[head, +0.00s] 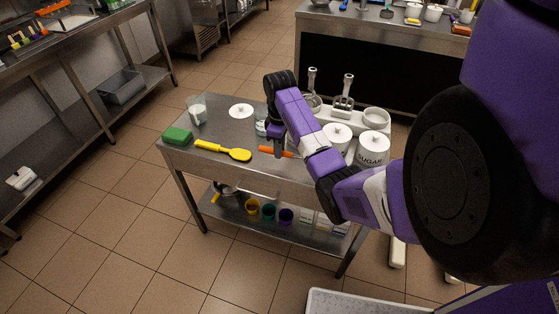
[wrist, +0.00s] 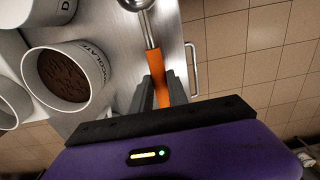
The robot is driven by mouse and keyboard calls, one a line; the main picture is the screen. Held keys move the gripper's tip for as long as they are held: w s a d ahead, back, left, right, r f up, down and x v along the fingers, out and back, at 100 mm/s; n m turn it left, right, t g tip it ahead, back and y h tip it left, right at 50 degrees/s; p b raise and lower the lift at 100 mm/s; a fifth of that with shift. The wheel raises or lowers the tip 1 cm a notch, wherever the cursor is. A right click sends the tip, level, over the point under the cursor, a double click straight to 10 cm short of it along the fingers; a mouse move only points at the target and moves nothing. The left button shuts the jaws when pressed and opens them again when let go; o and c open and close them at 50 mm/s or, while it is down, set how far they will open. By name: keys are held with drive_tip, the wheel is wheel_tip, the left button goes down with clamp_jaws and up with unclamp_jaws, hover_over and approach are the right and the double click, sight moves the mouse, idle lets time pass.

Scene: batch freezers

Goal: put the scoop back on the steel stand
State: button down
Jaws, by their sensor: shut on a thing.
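The scoop has an orange handle (wrist: 162,72) and a shiny steel bowl (wrist: 137,3), cut by the top edge of the wrist view. My gripper (wrist: 160,92) is shut on the orange handle, one dark finger on each side. In the head view my gripper (head: 277,152) points down at the front of the steel stand (head: 230,162), a table with a lower shelf. The orange handle (head: 266,150) shows beside the fingers there; my arm hides the bowl. I cannot tell whether the scoop touches the top or is slightly above it.
White canisters (head: 373,147) stand right, behind my arm. An open chocolate tub (wrist: 68,78) is close to the scoop in the wrist view. Coloured cups (head: 268,210) sit on the lower shelf.

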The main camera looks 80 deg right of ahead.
sight(279, 165)
drive_tip(key=shift+f, duration=2.55)
drive_tip(key=shift+f, duration=0.1)
drive_tip(key=c, duration=1.3)
unclamp_jaws()
